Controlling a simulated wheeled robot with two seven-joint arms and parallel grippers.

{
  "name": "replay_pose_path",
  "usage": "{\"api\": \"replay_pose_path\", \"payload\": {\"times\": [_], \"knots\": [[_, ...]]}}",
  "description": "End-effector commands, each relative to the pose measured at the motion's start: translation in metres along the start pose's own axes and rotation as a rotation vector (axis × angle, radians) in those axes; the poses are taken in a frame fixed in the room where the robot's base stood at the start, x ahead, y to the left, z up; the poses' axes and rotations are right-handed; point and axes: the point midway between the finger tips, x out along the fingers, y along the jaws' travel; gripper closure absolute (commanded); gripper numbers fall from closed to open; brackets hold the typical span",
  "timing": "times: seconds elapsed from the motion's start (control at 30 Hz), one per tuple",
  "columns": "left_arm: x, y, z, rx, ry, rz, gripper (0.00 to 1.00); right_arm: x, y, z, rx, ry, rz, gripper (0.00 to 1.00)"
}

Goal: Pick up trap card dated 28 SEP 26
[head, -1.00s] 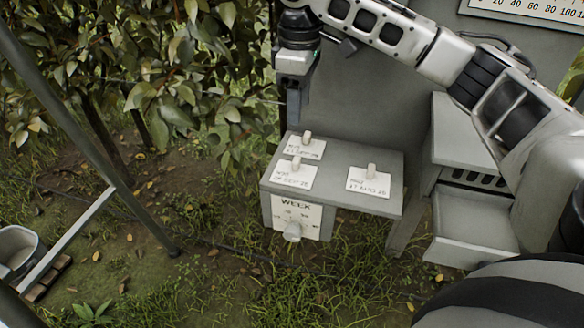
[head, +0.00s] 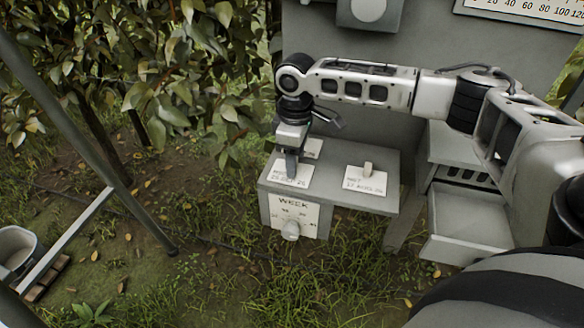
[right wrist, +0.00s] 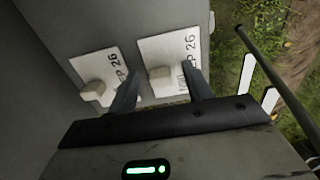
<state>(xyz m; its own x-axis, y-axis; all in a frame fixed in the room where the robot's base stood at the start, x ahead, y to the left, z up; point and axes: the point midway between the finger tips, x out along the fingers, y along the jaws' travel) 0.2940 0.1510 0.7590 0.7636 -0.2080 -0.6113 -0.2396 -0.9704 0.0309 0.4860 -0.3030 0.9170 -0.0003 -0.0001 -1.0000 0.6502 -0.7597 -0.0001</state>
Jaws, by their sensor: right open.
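Three white trap cards with small pale knobs lie on the grey box top. My right gripper (head: 291,168) is open and points down over the front left card (head: 293,183), hiding its knob in the head view. That card's print seems to end in SEP 26; I cannot read its day surely. In the right wrist view its knob (right wrist: 161,80) shows between the two open fingers (right wrist: 160,68), not gripped. The back card (head: 314,147) is partly hidden by the gripper; it also shows in the right wrist view (right wrist: 101,62). The right card (head: 366,182) seems to read AUG 26.
A WEEK dial (head: 291,229) is on the box front. A grey unit with an open drawer (head: 468,225) stands to the right, and a grey panel (head: 400,45) rises behind. Leafy branches (head: 190,70) hang at left, beside a slanting dark pole (head: 100,160).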

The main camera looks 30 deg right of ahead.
Motion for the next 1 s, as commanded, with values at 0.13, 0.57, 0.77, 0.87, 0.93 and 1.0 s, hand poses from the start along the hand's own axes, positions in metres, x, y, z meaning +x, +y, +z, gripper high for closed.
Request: {"api": "replay_pose_path", "payload": {"times": [0.13, 0.57, 0.77, 0.87, 0.93, 1.0], "knots": [[0.000, -0.001, -0.001, 0.001, 0.002, -0.001, 0.64, 0.002, 0.000, 0.000, 0.000, 0.000, 0.000, 0.50], [0.001, -0.002, -0.005, 0.001, 0.008, -0.003, 0.64, 0.002, 0.000, 0.000, 0.001, 0.000, 0.000, 0.98], [0.001, -0.002, -0.005, 0.001, 0.009, -0.003, 0.64, 0.001, 0.000, 0.000, 0.001, 0.000, 0.000, 0.98], [0.002, -0.002, -0.005, 0.000, 0.009, -0.003, 0.64, -0.002, 0.000, 0.000, 0.001, 0.002, 0.001, 0.98], [0.002, -0.001, -0.004, 0.000, 0.009, -0.003, 0.64, -0.007, 0.001, 0.000, 0.001, 0.002, 0.001, 0.98], [0.003, -0.001, -0.003, -0.001, 0.010, -0.002, 0.64, -0.015, 0.001, -0.001, 0.002, 0.004, 0.002, 0.98]]}}
